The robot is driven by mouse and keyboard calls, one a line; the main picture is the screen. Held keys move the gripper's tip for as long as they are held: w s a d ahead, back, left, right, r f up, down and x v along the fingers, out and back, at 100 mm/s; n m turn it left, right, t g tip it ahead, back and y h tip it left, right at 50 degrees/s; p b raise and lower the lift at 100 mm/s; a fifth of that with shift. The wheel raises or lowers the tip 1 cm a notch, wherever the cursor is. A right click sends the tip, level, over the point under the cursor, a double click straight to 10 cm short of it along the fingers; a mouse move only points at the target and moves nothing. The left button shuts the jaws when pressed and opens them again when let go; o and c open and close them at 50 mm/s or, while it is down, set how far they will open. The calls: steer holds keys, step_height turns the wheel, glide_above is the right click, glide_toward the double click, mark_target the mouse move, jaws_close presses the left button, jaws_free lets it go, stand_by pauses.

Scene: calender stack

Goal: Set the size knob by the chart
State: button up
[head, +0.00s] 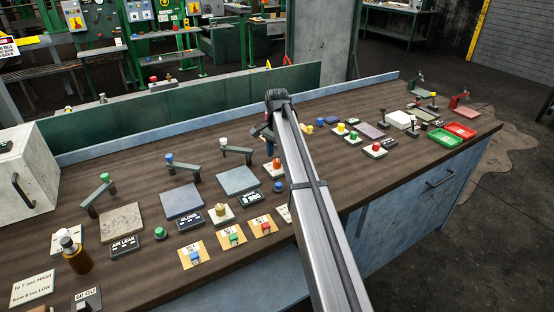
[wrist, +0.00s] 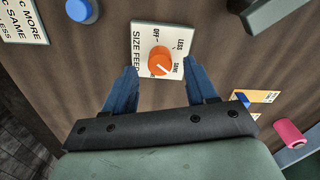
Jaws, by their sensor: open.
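The size knob (wrist: 161,60) is orange, on a white plate (wrist: 143,66) lettered SIZE FEED, with OFF, LESS and SAME marks. A short white line on the knob lies on the side by SAME; its exact setting is hard to tell. The knob also shows in the head view (head: 277,162), left of my arm. My gripper (wrist: 162,82) is open, its blue fingers on either side of the plate's near part, the knob ahead between them and apart from both. A chart card (wrist: 24,18) shows partly at upper left, its lines ending in MORE, SAME and LESS.
A blue button (wrist: 82,10) stands beside the plate. A dark bar (wrist: 275,14) is at the wrist view's upper right, and a pink-red cylinder (wrist: 290,133) at lower right. Several plates, knobs and displays crowd the wooden bench (head: 130,185). A card (head: 33,289) lies at front left.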

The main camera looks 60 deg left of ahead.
mark_target(277, 160)
step_height(277, 160, up, 11)
stand_by(0.4)
stand_by(0.4)
